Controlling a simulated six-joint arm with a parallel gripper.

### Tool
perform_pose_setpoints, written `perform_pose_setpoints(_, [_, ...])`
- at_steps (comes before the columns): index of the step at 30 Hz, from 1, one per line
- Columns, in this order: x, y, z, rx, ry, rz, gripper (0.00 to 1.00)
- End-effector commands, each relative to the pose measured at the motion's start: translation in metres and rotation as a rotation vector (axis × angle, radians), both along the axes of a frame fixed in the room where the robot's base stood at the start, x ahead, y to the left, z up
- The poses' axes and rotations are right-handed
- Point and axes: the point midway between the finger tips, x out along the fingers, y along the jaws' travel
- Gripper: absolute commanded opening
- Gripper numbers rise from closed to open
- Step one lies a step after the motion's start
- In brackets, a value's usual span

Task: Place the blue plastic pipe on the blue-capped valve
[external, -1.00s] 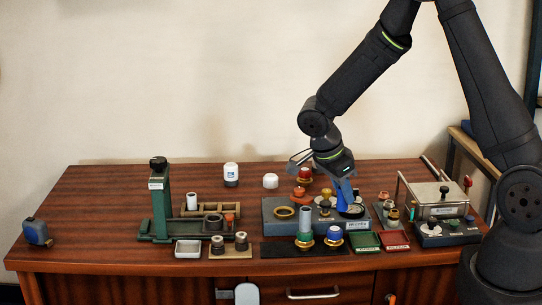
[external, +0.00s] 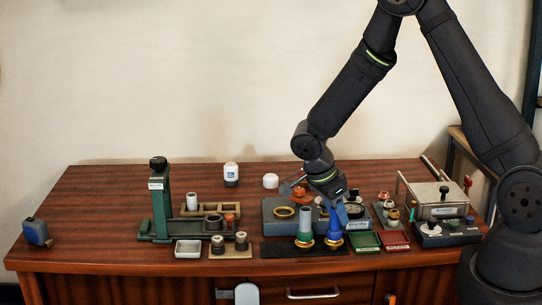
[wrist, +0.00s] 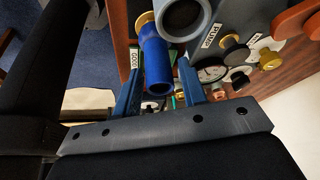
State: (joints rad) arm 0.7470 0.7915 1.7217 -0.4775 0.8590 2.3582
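The blue plastic pipe (external: 335,226) stands upright over the blue-capped valve, and its lower end hides the blue cap. The valve's brass flange (external: 333,242) shows below it. In the wrist view the pipe (wrist: 156,62) lies between the two blue fingers of my gripper (wrist: 160,60), its open end facing the camera. A narrow gap shows between the pipe and the right finger, so my gripper (external: 341,211) looks open around the pipe. How fully the pipe is seated cannot be told.
A grey pipe (external: 305,222) stands on a brass-flanged valve just left of the blue one. A blue-grey block (external: 275,222) with knobs and a gauge lies behind. Green (external: 366,241) and red (external: 395,240) trays sit close on the right.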

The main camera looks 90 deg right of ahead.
Motion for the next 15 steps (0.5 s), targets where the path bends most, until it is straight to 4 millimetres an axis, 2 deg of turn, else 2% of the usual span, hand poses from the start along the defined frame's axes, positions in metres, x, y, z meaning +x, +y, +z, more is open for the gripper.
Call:
perform_pose_setpoints(10, [0.000,0.000,0.002,-0.001,0.000,0.000,0.45])
perform_pose_setpoints(15, [0.007,0.002,0.020,-0.003,-0.003,0.002,0.45])
